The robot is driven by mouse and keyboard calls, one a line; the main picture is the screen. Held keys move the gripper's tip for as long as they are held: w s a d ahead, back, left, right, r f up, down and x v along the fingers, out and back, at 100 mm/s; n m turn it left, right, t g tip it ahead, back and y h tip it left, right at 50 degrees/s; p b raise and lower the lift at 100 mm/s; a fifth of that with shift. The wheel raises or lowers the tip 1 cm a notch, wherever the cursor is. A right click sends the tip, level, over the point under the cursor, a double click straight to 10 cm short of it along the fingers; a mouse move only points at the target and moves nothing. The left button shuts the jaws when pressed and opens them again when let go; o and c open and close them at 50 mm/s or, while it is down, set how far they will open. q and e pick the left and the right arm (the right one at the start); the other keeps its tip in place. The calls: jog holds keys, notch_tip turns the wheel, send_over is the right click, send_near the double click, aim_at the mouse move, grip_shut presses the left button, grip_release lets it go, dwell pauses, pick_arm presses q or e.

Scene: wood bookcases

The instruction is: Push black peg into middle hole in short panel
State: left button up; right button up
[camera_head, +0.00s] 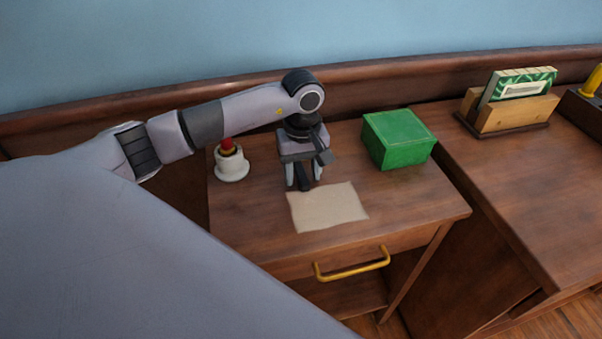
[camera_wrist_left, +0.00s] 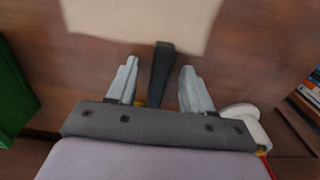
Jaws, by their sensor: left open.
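My left gripper (camera_head: 304,181) points down over the small wooden desk, just behind a beige sheet (camera_head: 328,207). It is open. A dark, narrow piece that looks like the black peg (camera_head: 304,184) shows between its fingers. In the left wrist view the dark piece (camera_wrist_left: 161,72) stands between the two pale fingers (camera_wrist_left: 159,70), with gaps on both sides, and its far end is near the edge of the sheet (camera_wrist_left: 145,22). I cannot tell whether it touches the desk. No panel with holes is recognisable. My right gripper is not in view.
A green box (camera_head: 398,139) sits right of the gripper. A white cup-like holder (camera_head: 231,165) with a red top stands to its left. The desk (camera_head: 250,220) has a yellow drawer handle (camera_head: 352,265). A wooden card holder (camera_head: 508,108) stands on the surface at right.

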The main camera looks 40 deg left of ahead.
aim_at(302, 175)
pick_arm(q)
grip_shut()
jog(key=shift+r, duration=0.15)
notch_tip(302, 175, up, 19)
jog(key=s+d+f+m+p, duration=0.5)
jog(key=d+m, duration=0.3)
jog(key=m, duration=0.2)
jog(key=shift+s+f+p, duration=0.3)
jog(key=shift+s+f, duration=0.05)
jog(key=shift+f, duration=0.3)
